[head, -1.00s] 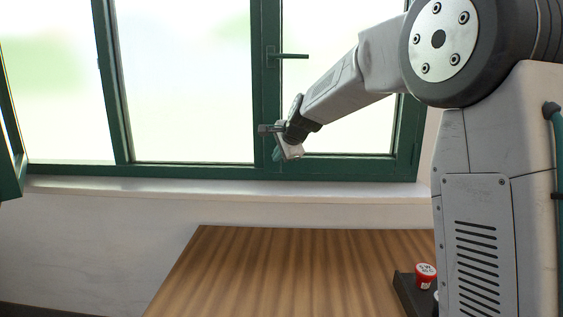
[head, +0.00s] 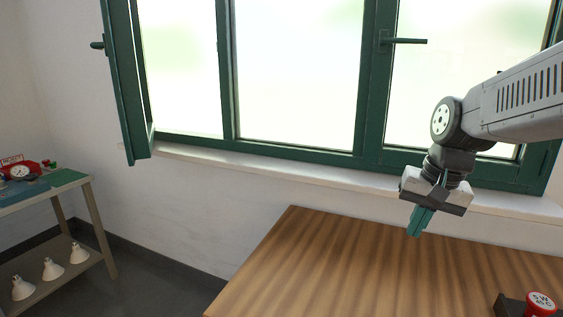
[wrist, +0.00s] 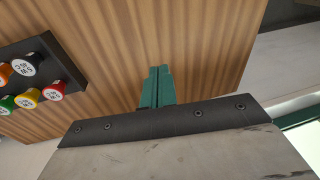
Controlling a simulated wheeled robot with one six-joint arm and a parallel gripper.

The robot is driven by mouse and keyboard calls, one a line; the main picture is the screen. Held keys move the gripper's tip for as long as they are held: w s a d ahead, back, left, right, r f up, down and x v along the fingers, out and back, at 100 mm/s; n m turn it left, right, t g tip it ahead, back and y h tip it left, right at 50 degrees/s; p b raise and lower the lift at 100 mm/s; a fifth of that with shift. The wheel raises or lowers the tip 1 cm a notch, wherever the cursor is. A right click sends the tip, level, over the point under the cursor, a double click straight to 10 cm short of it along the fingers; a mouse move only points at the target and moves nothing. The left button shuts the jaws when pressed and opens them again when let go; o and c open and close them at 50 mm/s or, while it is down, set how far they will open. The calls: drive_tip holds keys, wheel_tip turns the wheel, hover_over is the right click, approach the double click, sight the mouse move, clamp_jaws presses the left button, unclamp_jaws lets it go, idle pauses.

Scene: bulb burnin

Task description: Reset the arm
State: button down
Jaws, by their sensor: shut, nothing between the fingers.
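My gripper (head: 417,222) hangs from my arm at the right of the head view, above the far edge of the wooden table and in front of the window. Its teal fingers point down and are shut with nothing between them. In the wrist view the gripper (wrist: 157,82) shows its two fingers side by side over bare wood, apart from the tabletop. My arm reaches in from the right edge of the head view.
The wooden table (head: 330,262) is mostly clear. A dark rack (wrist: 62,67) holds several coloured, labelled caps. At left stand a shelf unit (head: 40,198) with white bulbs (head: 52,268) below, and an open window sash (head: 130,90). The windowsill (head: 300,172) runs behind the table.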

drive_tip(key=s+f+n+h, duration=0.1)
drive_tip(key=s+n, duration=0.3)
drive_tip(key=s, duration=1.7)
drive_tip(key=shift+d+f+g, duration=0.15)
drive_tip(key=shift+d+g, duration=0.05)
drive_tip(key=shift+g, duration=0.1)
